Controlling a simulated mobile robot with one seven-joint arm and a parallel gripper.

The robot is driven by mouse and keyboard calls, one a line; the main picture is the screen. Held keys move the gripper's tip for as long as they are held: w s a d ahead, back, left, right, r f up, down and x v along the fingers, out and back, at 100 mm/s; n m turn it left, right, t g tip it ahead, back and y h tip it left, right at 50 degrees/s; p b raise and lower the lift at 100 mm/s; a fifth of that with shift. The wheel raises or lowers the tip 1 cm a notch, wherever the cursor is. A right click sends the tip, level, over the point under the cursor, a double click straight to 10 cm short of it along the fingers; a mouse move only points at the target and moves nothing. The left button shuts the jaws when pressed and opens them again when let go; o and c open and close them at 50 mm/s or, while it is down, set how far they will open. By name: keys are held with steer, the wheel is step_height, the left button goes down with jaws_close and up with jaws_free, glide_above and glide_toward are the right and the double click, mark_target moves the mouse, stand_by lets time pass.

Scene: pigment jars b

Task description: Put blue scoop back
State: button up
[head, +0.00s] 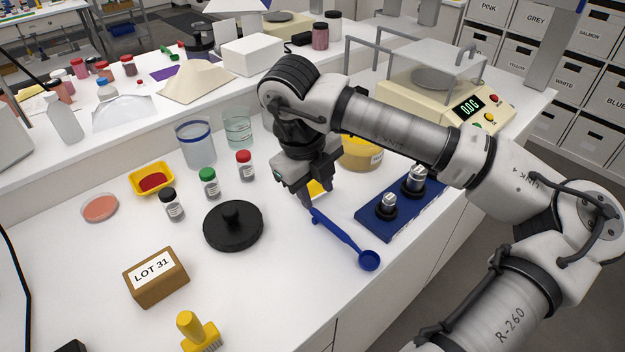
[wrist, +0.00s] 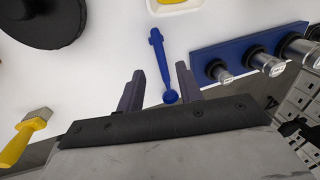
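The blue scoop (head: 340,236) lies on the white counter. Its round bowl is at the counter's front edge, and its handle runs back toward the left. In the wrist view the scoop (wrist: 161,64) shows with its bowl nearest me, between my finger lines. My gripper (head: 318,197) points down above the handle end in the head view. My gripper (wrist: 159,72) is open with nothing held between the fingers. The exact gap between fingertips and scoop cannot be told.
A blue block with metal weights (head: 377,220) stands right of the scoop. A black round lid (head: 233,232) lies left of it. A LOT 31 box (head: 155,283) and yellow brush (head: 197,330) stand front left.

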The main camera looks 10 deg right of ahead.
steer(key=shift+v, duration=2)
steer(key=shift+s+f, duration=0.1)
steer(key=shift+s, duration=0.05)
